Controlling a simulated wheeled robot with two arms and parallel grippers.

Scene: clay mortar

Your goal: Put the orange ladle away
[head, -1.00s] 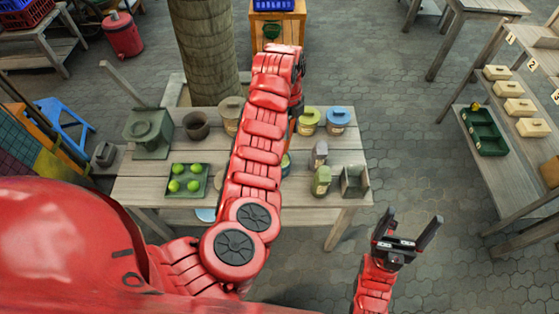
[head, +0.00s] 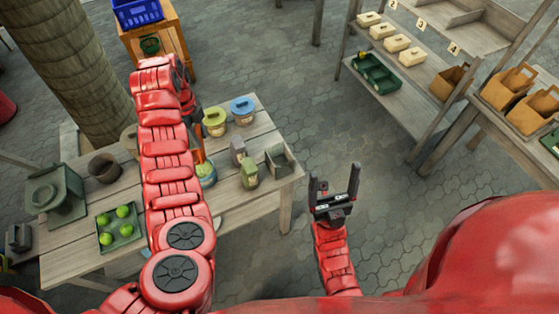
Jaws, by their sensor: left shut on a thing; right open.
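The orange ladle (head: 199,151) shows as a small strip of orange above the table, right of my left arm. My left gripper (head: 195,128), partly hidden by its own arm, is shut on it and points down. The ladle's lower end is at a small blue-green pot (head: 207,175); whether it is inside or just above the pot I cannot tell. My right gripper (head: 334,178) is open and empty, over the floor right of the table.
The wooden table (head: 262,190) carries lidded jars (head: 215,121), a green tray (head: 127,240) of limes and a grey-green open box (head: 281,160) at its right edge. A shelf (head: 405,98) with small boxes and a green crate (head: 376,76) stands at the upper right. Floor between is clear.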

